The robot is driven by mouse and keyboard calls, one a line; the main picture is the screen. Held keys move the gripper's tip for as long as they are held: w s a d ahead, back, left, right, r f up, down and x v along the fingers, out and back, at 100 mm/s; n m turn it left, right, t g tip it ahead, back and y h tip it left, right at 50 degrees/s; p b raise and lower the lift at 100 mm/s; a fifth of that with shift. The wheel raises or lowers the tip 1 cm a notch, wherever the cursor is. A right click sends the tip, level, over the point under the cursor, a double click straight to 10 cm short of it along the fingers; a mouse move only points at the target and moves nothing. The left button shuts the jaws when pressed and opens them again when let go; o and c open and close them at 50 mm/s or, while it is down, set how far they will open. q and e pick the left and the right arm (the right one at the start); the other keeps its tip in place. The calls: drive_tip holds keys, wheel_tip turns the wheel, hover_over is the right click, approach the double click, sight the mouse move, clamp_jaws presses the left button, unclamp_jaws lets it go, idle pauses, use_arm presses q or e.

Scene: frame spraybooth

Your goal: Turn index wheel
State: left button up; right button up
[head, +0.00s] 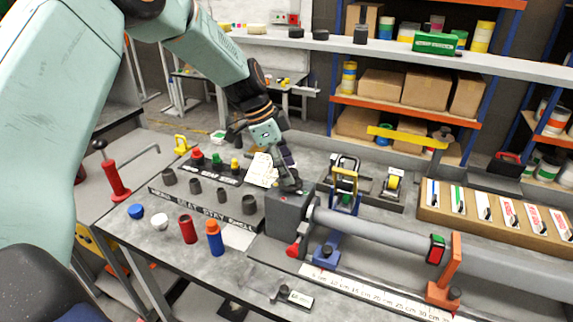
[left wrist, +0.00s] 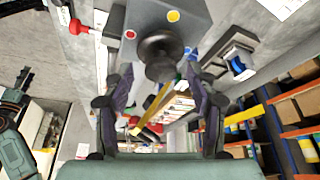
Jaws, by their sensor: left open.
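The index wheel, a dark round knob (left wrist: 160,56), sits on the face of a grey box (left wrist: 190,14) with red and yellow dots in the left wrist view. The same grey box (head: 288,212) stands on the bench in the head view, at the left end of a long grey tube (head: 375,231). My left gripper (head: 287,182) is at the top of the box and largely hides the wheel there. In the left wrist view its two fingers (left wrist: 163,92) are spread apart with the wheel beyond and between them. What looks like my right arm's dark end (left wrist: 14,95) shows at the left edge.
A red-knobbed lever (head: 294,250) sticks out at the box's front. Red and orange-blue cylinders (head: 215,238) and a row of grey sockets (head: 195,187) stand to the left. A blue-yellow stand (head: 344,190) is behind the tube. A ruler strip (head: 370,292) runs in front.

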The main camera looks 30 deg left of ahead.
use_arm(q)
drive_tip(key=shift+d, duration=0.1)
drive_tip(key=shift+w, duration=0.1)
drive_tip(key=shift+c, duration=0.8)
drive_tip(key=c, duration=1)
drive_tip(key=shift+n, duration=0.4)
